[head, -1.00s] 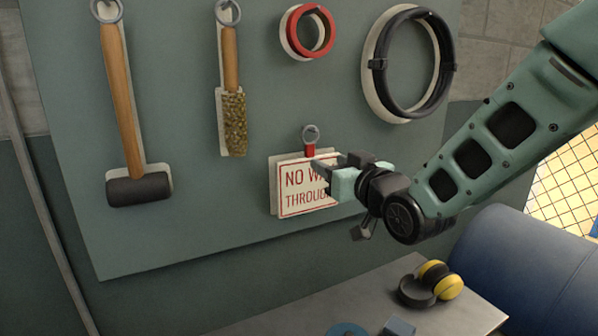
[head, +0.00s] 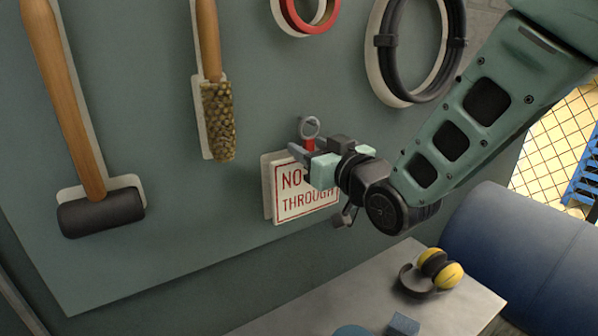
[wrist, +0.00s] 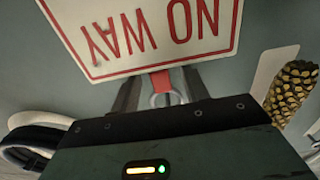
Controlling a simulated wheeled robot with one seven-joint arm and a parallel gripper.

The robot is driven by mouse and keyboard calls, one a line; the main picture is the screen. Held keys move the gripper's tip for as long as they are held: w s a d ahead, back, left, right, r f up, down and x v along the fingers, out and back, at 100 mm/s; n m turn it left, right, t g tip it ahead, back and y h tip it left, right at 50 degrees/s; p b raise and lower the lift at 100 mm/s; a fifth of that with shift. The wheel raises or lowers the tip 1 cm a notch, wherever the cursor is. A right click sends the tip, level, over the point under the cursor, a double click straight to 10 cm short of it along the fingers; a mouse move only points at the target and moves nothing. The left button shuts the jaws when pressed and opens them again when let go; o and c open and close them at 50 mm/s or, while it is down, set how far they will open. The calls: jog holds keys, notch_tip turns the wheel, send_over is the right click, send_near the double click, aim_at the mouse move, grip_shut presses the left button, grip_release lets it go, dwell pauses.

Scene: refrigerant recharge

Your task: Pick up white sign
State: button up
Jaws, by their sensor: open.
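The white sign (head: 289,205) with red lettering hangs on the green pegboard panel by a red strap (head: 309,144) and a grey ring (head: 309,127). In the wrist view the sign (wrist: 150,35) shows upside down, with its red strap (wrist: 161,82) below it. My gripper (head: 300,150) is open at the top of the sign, hiding part of its lettering. In the wrist view my gripper's fingers (wrist: 160,95) stand on either side of the strap and ring, apart from each other.
A mallet (head: 100,212) and a wire brush (head: 217,120) hang to the left. A red tape ring (head: 318,20) and a black hose coil (head: 390,80) hang above. Below, a grey bench (head: 450,313) carries yellow earmuffs (head: 447,272), beside a blue drum (head: 530,240).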

grip_shut()
jog(key=shift+r, duration=0.15)
